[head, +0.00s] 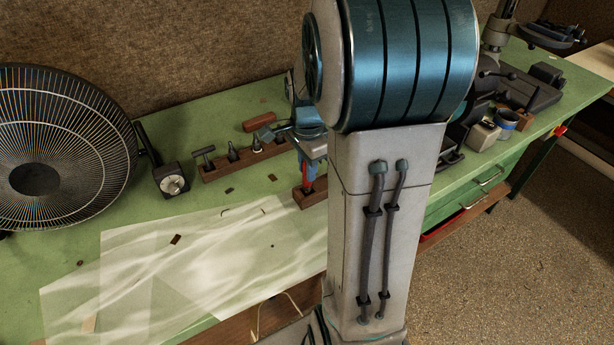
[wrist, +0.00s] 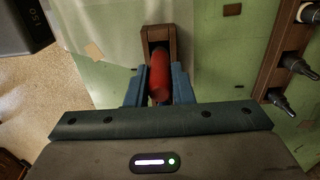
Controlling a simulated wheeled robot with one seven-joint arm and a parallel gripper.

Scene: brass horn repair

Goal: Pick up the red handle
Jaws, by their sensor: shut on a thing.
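The red handle (wrist: 159,76) stands between the two fingers of my gripper (wrist: 159,88) in the wrist view, and the fingers are shut on it. Its far end is at a small wooden block (wrist: 151,34); I cannot tell whether it still sits in the block. In the head view the red handle (head: 308,185) shows as a thin red strip just above the wooden block (head: 312,197), below my gripper (head: 309,165). My own arm hides much of the area to the right of it.
A wooden rack (head: 240,159) with several dark tools stands left of my gripper. A large fan (head: 45,150) is at the far left. A pale translucent sheet (head: 180,260) covers the bench front. A magnetic-base gauge (head: 172,183) stands near the fan.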

